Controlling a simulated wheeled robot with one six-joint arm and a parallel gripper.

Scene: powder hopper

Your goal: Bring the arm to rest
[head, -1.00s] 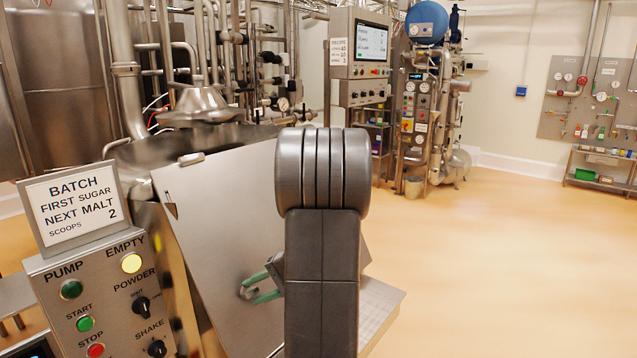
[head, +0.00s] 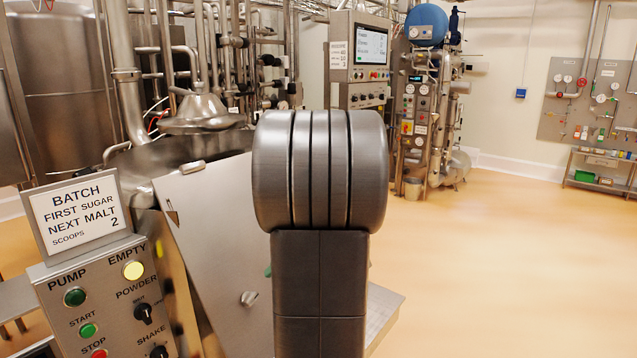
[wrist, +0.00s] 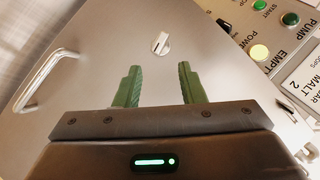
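My gripper (wrist: 159,88) shows in the wrist view with its two green fingers spread apart and nothing between them. It faces a flat steel panel (wrist: 90,50) of the hopper with a small latch knob (wrist: 160,43) just beyond the fingertips, apart from them. In the head view my arm stands large in the middle and hides most of the gripper. The steel panel (head: 215,230) and its knob (head: 249,298) show left of the arm.
A control box (head: 100,300) with buttons and a lit yellow EMPTY lamp (head: 133,270) stands at left, under a BATCH sign (head: 76,213). A bar handle (wrist: 45,80) is on the panel. Open floor (head: 500,270) lies to the right.

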